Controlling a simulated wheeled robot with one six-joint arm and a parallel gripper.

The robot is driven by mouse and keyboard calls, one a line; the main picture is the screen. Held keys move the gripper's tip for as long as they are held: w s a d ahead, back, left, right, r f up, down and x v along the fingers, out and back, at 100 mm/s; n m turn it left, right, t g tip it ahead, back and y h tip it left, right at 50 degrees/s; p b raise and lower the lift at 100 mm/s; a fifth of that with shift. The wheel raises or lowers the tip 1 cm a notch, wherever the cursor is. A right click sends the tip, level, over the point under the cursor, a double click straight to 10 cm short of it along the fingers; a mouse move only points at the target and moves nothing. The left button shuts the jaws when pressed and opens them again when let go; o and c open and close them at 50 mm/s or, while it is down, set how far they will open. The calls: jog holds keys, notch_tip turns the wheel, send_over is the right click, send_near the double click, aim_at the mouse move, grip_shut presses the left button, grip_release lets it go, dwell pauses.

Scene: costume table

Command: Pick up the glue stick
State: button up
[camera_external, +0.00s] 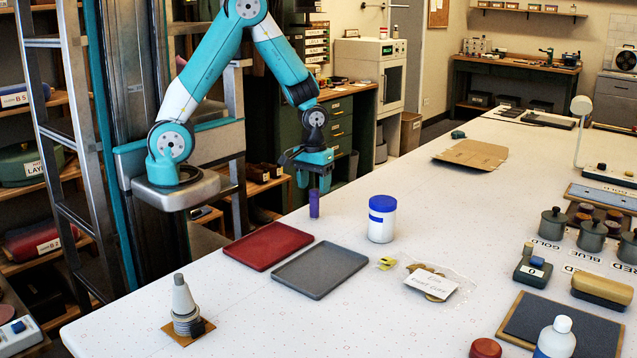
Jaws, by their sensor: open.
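A small purple upright cylinder (314,204), which looks like the glue stick, stands on the white table near its left edge. My gripper (314,184) points down directly above it, with the fingers open. The fingertips are at about the height of the cylinder's top in the picture. I cannot tell whether they reach around the top or are just above it. Nothing is held.
A white jar with a blue lid (382,220) stands close to the right. A red tray (268,246) and a grey tray (322,270) lie in front. A grey cone on rings (184,308) stands front left. Bare table (470,215) lies right of the jar.

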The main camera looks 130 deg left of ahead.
aim_at(315, 216)
jog(key=shift+s+a+f+p, duration=0.15)
jog(key=shift+f+p, duration=0.25)
jog(key=shift+f, duration=1.1)
jog(key=shift+a+f+p, duration=0.1)
jog(key=shift+f+p, duration=0.3)
jog(key=shift+f, duration=1.1)
jog(key=c, duration=1)
